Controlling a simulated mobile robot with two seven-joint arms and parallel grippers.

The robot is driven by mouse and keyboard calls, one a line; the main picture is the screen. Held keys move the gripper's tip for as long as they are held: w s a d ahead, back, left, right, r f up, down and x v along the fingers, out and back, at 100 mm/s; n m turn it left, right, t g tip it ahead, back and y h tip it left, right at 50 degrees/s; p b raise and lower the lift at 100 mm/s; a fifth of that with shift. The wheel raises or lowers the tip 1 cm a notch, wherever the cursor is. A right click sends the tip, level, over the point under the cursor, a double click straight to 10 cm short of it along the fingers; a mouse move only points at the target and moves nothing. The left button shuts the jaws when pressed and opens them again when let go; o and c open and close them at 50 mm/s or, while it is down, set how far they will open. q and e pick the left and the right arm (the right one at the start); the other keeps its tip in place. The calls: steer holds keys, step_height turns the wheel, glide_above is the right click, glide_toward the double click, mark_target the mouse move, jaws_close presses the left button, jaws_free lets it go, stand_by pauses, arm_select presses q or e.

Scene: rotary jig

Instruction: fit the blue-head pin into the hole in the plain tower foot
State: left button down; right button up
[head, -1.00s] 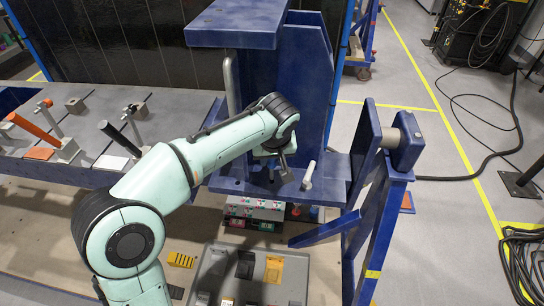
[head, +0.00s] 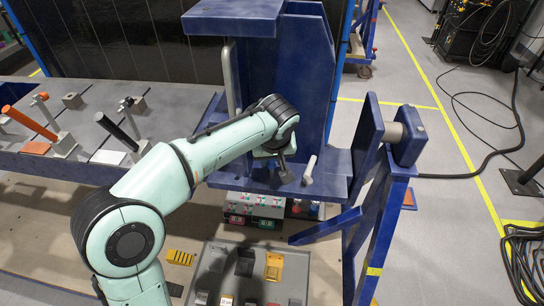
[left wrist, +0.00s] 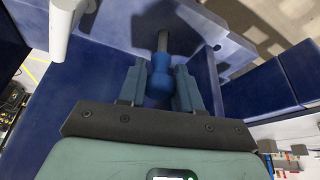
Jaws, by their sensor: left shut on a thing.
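The blue-head pin (left wrist: 160,78) is between the fingers of my left gripper (left wrist: 159,88), which is shut on its blue head. Its grey shaft points away from the gripper toward a blue plate of the jig. I cannot tell whether the tip is in a hole or only close to the plate. In the head view my left gripper (head: 283,172) is low over the blue foot plate (head: 243,178) of the tower (head: 295,75). There the pin is hidden by the gripper and arm. The hole is not visible. My right gripper is not in view.
A pale upright handle (head: 309,171) stands just right of the gripper, and it shows in the left wrist view (left wrist: 66,22). A blue side frame (head: 372,190) stands to the right. A bench with toggle clamps (head: 60,142) is at left. A grey tray (head: 240,285) lies below.

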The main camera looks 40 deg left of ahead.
mark_target(272, 167)
arm_select(q)
steer(key=shift+f+b, duration=1.15)
steer(key=shift+f, duration=0.4)
steer(key=shift+f+b, duration=0.3)
steer(key=shift+f, duration=0.4)
steer(key=shift+f+b, duration=0.1)
steer(key=shift+b, duration=0.25)
steer(key=c, duration=0.7)
jaws_free()
